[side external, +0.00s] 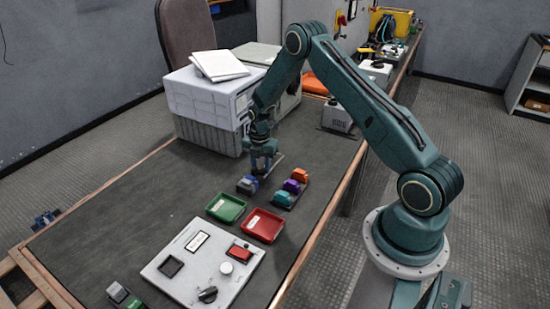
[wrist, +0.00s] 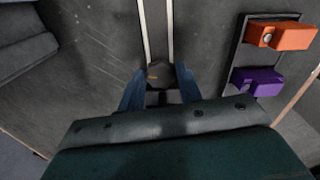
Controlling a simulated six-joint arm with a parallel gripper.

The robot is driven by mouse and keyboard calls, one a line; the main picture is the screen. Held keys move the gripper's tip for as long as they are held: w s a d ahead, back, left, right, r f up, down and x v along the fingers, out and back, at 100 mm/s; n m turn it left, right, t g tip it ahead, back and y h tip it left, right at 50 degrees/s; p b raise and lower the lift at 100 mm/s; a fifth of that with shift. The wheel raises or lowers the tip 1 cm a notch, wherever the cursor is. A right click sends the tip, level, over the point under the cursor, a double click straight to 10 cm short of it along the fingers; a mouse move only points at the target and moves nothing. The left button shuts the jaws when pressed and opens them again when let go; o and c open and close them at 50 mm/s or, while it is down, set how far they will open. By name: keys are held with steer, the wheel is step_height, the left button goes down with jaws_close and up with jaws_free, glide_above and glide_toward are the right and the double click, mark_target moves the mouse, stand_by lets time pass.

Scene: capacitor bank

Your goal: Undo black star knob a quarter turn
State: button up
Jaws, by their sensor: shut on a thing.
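A black star knob (wrist: 159,72) with a small yellow mark on top sits between the two blue fingers of my gripper (wrist: 160,86) in the wrist view. The fingers are shut on its sides. Its star outline is hard to make out. Two pale parallel strips (wrist: 156,28) run away from it. In the side view my gripper (side external: 258,167) points down low over the dark table, in front of the white box; the knob is not discernible there.
Orange (wrist: 281,36) and purple (wrist: 257,80) blocks sit on a plate right of the knob. The white box (side external: 205,100) stands close behind my gripper.

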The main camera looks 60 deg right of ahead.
steer(key=shift+n, duration=0.9)
steer(key=o, duration=0.9)
steer(key=shift+r, duration=0.15)
steer(key=shift+r, duration=3.35)
